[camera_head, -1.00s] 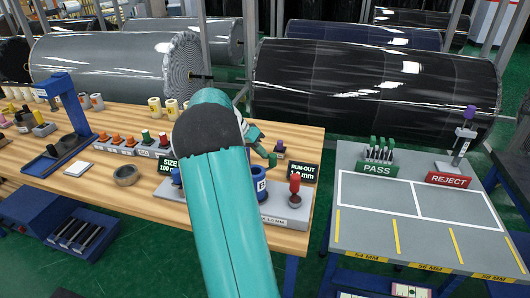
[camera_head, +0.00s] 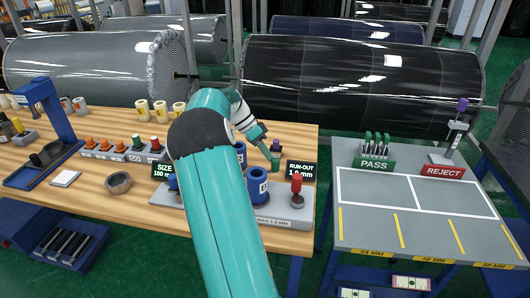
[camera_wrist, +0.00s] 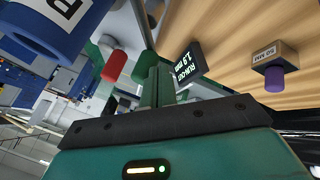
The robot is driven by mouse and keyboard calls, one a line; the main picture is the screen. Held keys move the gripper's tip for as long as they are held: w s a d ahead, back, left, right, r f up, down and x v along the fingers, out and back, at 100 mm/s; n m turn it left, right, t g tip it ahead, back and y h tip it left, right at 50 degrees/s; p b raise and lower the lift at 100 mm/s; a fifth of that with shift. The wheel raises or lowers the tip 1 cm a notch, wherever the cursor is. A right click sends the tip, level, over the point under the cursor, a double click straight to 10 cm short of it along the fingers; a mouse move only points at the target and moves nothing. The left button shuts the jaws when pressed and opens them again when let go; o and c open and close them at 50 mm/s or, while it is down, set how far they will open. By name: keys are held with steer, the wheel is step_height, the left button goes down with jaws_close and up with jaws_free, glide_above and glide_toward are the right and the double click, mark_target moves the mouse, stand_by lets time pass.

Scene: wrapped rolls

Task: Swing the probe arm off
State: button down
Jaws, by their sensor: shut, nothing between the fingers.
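The run-out gauge has a grey base (camera_head: 290,213) marked MAX 1.5 MM on the right end of the wooden bench. A red knob (camera_head: 296,184) stands on it, beside a blue labelled core (camera_head: 259,190). I cannot clearly make out the probe arm itself. In the wrist view the red knob (camera_wrist: 115,66) and the blue core (camera_wrist: 45,25) are left of the fingers. My gripper (camera_head: 274,160) is shut and empty, behind the gauge and left of the run-out display. Its green fingers (camera_wrist: 155,82) are together and appear apart from the red knob.
The run-out display (camera_head: 302,172) reads 1.9 mm; a size display (camera_head: 164,171) is further left. A purple-topped block (camera_wrist: 274,62) is near the gripper. The grey sorting table (camera_head: 410,210), right, has PASS (camera_head: 375,163) and REJECT (camera_head: 443,171) signs and clear lanes.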

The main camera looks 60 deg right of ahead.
steer(key=shift+s+a+m+y, duration=0.2)
steer(key=shift+s+m+y, duration=0.8)
steer(key=shift+m, duration=0.6)
steer(key=shift+s, duration=0.15)
